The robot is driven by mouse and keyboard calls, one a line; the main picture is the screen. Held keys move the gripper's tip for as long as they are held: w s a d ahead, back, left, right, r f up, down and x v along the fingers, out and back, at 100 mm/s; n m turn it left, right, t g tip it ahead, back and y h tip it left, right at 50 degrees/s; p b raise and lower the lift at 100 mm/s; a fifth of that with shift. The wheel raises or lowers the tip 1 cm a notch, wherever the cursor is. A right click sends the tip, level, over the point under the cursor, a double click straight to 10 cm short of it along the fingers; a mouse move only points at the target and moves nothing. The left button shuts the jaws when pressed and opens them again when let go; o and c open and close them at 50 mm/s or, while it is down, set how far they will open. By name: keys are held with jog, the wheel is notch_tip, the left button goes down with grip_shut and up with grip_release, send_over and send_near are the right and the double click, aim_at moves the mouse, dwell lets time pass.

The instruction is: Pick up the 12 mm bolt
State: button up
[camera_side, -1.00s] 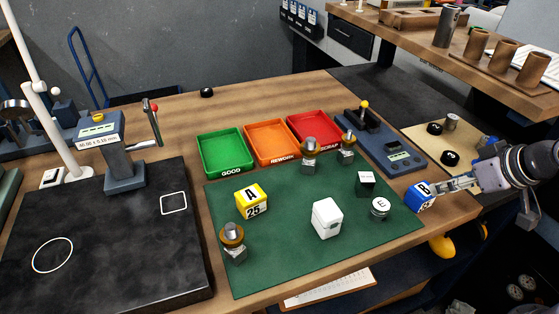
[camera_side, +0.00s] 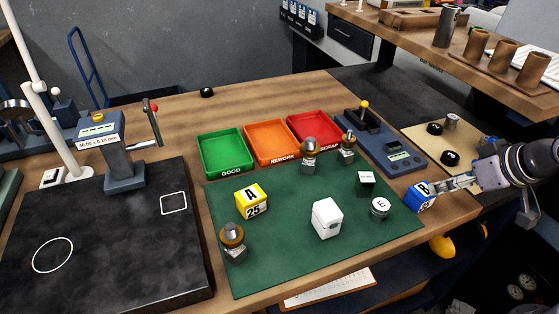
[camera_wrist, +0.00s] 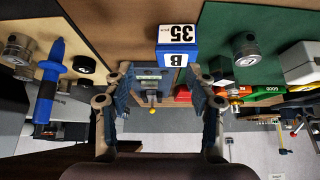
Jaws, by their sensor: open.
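Three bolt-like metal pieces with brassy parts stand on the green mat (camera_side: 290,255): a larger one at the front left (camera_side: 232,240), one near the red tray (camera_side: 310,152), and a slimmer one to its right (camera_side: 347,149). No size marking is readable on them, so I cannot tell which is the 12 mm bolt. My gripper (camera_side: 450,185) is at the right edge of the mat, beside a blue block marked B (camera_side: 420,197), well away from the bolts. In the wrist view my gripper (camera_wrist: 160,78) is open with nothing gripped; the blue block (camera_wrist: 176,58) shows beyond the fingers.
A yellow block A (camera_side: 251,199), white block (camera_side: 327,219), dark cube (camera_side: 366,183) and round E piece (camera_side: 380,208) stand on the mat. Green (camera_side: 224,172), orange (camera_side: 283,160) and red (camera_side: 330,143) trays lie behind. A blue gauge (camera_side: 383,143) stands at the back right.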

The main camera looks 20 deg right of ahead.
jog(key=w+r+m, duration=0.1)
jog(key=w+a+r+m+g, duration=0.1)
jog(key=w+r, duration=0.1)
jog(key=w+r+m, duration=0.1)
jog(key=w+m, duration=0.1)
jog(key=shift+w+a+r+g, duration=0.1)
jog(key=shift+a+r+g, duration=0.15)
jog(key=shift+a+g, duration=0.1)
jog(key=w+a+r+m+g, duration=0.2)
jog(key=w+m, duration=0.2)
jog(key=w, duration=0.1)
jog(key=m+g, duration=0.3)
jog(key=m, duration=0.6)
send_near(346, 150)
jog(key=shift+w+d+f, duration=0.15)
jog(key=shift+w+d, duration=0.45)
jog(key=shift+d, duration=0.3)
jog(key=shift+w+a+f, duration=0.2)
jog(key=shift+f, duration=0.15)
jog(key=shift+s+a+f, duration=0.1)
jog(key=shift+f, duration=2.5)
jog(key=shift+a+f, duration=0.1)
jog(key=shift+f, duration=2.5)
jog(key=shift+c, duration=0.3)
grip_shut()
